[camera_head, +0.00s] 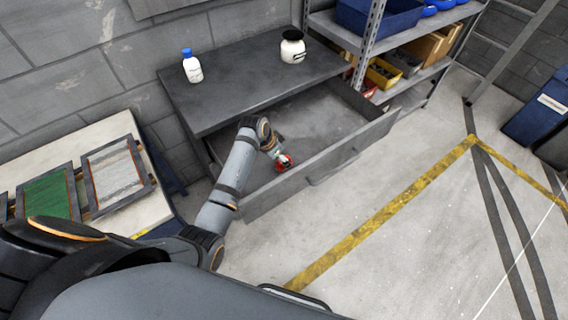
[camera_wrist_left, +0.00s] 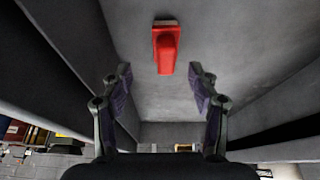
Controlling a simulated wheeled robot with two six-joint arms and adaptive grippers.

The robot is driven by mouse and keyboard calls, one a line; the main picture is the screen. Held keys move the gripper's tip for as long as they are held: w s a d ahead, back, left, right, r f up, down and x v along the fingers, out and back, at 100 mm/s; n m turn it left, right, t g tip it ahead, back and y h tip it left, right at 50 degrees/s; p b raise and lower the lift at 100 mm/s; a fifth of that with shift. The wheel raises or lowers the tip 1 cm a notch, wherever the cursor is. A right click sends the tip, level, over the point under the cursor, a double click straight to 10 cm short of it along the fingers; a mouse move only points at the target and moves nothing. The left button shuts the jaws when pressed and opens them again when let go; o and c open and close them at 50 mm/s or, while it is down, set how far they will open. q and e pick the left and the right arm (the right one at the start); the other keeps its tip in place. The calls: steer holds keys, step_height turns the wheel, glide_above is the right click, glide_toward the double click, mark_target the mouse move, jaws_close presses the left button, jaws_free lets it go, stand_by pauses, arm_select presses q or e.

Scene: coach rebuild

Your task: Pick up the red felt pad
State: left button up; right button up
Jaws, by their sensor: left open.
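The red felt pad (camera_wrist_left: 167,48) lies on the grey floor of the open drawer. In the left wrist view it is a narrow red block with a pale strip at its far end. In the head view a bit of red (camera_head: 285,163) shows at the end of my left arm, partly covered by the gripper. My left gripper (camera_wrist_left: 159,76) is open and empty, its two fingers spread to either side below the pad in the picture, not closed on it. My right gripper is in neither view.
The drawer (camera_head: 345,143) is pulled out from under a dark workbench (camera_head: 250,75); its walls stand around my gripper. A blue-capped bottle (camera_head: 192,68) and a dark-lidded white jar (camera_head: 292,48) stand on the bench top. The rest of the drawer floor looks clear.

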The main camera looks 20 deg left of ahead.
arm_select(q)
steer(key=shift+a+x, duration=0.2)
steer(key=shift+x, duration=1.3)
steer(key=shift+a+x, duration=0.15)
steer(key=shift+x, duration=1.3)
steer(key=shift+w, duration=0.1)
steer(key=c, duration=1.2)
step_height(320, 180, up, 10)
steer(key=shift+c, duration=0.2)
steer(key=o, duration=0.5)
steer(key=c, duration=0.4)
